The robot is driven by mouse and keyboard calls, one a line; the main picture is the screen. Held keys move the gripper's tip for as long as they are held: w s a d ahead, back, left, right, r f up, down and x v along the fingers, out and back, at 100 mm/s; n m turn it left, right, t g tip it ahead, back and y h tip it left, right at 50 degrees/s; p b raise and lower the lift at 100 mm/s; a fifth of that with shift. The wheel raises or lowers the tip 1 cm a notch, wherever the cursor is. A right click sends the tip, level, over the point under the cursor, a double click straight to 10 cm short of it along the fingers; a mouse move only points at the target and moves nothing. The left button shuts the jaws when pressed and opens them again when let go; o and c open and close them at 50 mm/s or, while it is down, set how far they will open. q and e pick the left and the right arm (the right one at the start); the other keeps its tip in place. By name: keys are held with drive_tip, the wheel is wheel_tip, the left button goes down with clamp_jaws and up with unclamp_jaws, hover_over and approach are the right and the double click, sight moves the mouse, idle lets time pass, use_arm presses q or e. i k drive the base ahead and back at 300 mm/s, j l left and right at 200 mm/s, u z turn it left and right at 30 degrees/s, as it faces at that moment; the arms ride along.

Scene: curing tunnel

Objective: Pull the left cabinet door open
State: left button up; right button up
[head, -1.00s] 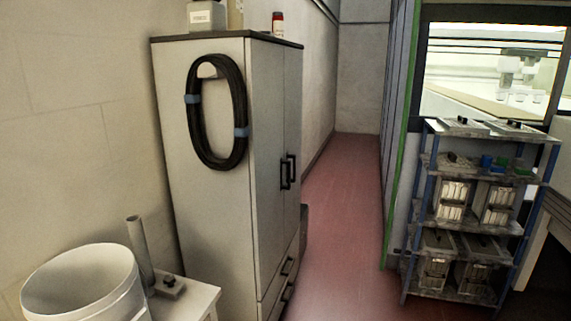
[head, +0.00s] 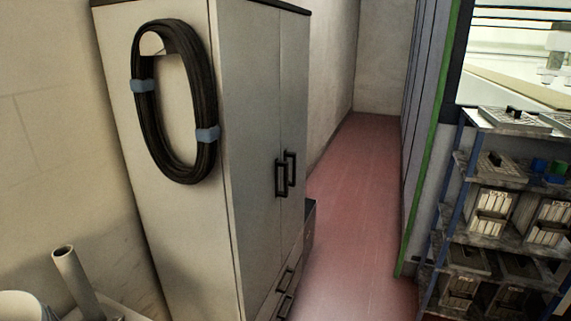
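The tall grey cabinet stands left of centre in the head view, its plain side panel (head: 185,235) facing me and its front turned to the right. The left cabinet door (head: 250,130) is the nearer of two doors and looks closed, seen at a steep angle. Its dark bar handle (head: 280,178) is upright near the seam. The right door (head: 294,110) has a similar handle (head: 291,168) right beside it and also looks closed. Drawers with dark handles (head: 284,281) sit below the doors. Neither of my grippers shows in the view.
A coiled black hose (head: 188,165) hangs on the cabinet's side. A grey tube (head: 75,275) and a white bucket (head: 20,306) stand at the lower left. The red floor aisle (head: 360,200) is clear. A loaded blue-framed shelf (head: 510,185) stands at the right.

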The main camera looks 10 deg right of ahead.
sight(245, 34)
drive_tip(key=i+l+u, duration=0.15)
drive_tip(key=i+l, duration=0.55)
drive_tip(key=i, duration=0.1)
